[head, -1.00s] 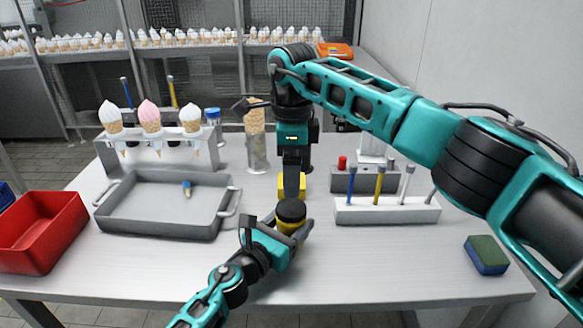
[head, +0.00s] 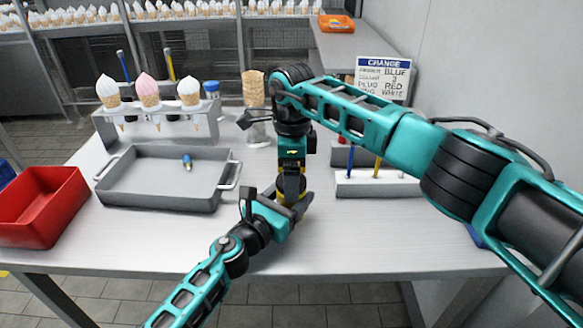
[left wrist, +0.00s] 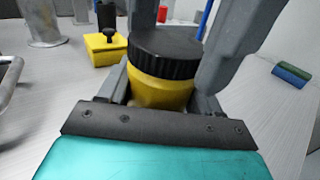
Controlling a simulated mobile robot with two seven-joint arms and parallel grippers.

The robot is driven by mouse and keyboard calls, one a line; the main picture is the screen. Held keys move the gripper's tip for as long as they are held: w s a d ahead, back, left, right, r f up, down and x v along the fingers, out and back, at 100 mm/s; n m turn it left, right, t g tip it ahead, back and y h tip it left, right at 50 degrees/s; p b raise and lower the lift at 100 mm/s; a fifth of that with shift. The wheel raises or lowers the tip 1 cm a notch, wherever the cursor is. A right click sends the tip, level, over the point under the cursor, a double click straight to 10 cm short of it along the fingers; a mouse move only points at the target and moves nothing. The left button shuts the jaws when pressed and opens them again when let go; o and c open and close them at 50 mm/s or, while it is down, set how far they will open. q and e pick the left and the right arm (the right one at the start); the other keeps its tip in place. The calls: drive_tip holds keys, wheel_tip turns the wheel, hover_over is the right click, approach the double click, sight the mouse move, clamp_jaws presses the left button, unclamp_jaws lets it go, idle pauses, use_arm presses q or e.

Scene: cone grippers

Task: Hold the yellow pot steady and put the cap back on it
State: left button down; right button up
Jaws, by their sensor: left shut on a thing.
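The yellow pot (left wrist: 160,92) stands upright between the fingers of my left gripper (left wrist: 162,100), which is shut on it. The black ribbed cap (left wrist: 163,55) sits on top of the pot and looks level. How tightly it is seated cannot be told. In the head view my left gripper (head: 287,208) holds the pot near the middle of the table. My right gripper (head: 292,182) points down from above. In the left wrist view its grey fingers (left wrist: 190,45) straddle the cap, one behind and one at the right. Whether they press on it is unclear.
A yellow block with a black knob (left wrist: 105,48) stands behind the pot. A grey tray (head: 160,205) is to the left, with a red bin (head: 42,205) beyond it. A white tool rack (head: 375,186) is at the right. The table front is clear.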

use_arm(q)
drive_tip(key=shift+f, duration=0.15)
use_arm(e)
drive_tip(key=shift+c, duration=0.4)
drive_tip(key=c, duration=1)
drive_tip(key=m, duration=0.5)
drive_tip(key=shift+m, duration=0.4)
drive_tip(key=m, duration=0.6)
drive_tip(key=o, duration=1.2)
wheel_tip(320, 180, up, 12)
drive_tip(key=shift+r, duration=0.1)
use_arm(q)
drive_tip(key=shift+c, duration=0.6)
unclamp_jaws()
